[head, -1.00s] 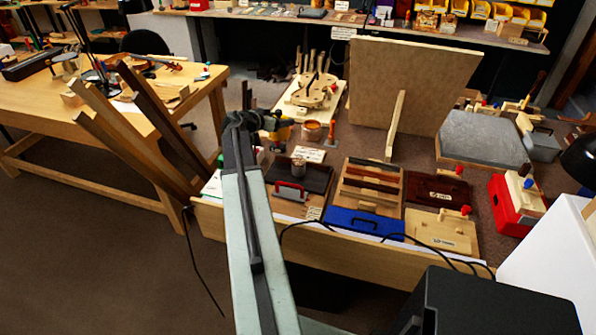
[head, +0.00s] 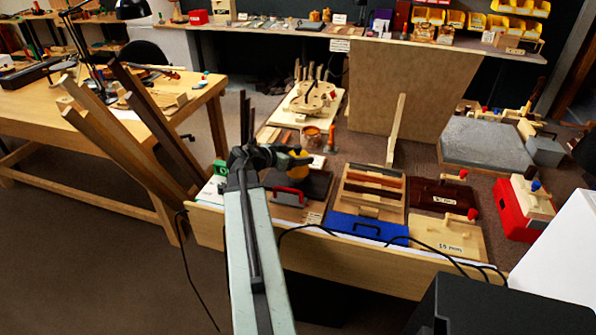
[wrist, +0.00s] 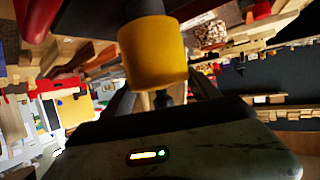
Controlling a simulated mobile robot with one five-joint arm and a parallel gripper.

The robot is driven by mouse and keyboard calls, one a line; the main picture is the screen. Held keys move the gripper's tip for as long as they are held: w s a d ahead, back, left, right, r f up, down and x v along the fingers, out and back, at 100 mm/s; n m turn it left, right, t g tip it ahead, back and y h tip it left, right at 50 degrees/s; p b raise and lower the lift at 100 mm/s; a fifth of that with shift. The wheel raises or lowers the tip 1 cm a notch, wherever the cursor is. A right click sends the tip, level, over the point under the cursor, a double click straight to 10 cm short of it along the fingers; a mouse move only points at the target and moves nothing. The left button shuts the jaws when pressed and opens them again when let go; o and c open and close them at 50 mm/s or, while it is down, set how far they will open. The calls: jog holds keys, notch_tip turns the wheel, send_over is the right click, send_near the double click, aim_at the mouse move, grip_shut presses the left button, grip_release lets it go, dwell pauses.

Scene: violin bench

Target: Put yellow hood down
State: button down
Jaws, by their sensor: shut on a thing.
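The yellow hood (head: 299,163) is a small yellow cylinder, held at the end of my arm in the head view. It shows large in the wrist view (wrist: 152,52), with a dark part at its upper end. My gripper (head: 284,157) is shut on the hood. In the head view the hood appears over the back part of a dark board with a red handle (head: 290,197). I cannot tell whether it touches anything below. The gripper's fingertips are mostly hidden by the hood and the dark wrist body in the wrist view.
A blue case (head: 367,227) and a wooden rack of dark bars (head: 372,190) lie to the right. An orange pot (head: 311,135) and a violin body (head: 309,97) stand behind. A tall brown panel (head: 413,85) rises at the back. Wooden planks (head: 160,125) lean at the left.

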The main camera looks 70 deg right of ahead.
jog(key=shift+f+b, duration=2)
jog(key=shift+b, duration=0.05)
jog(key=shift+c, duration=0.9)
grip_release()
jog(key=shift+r, duration=0.1)
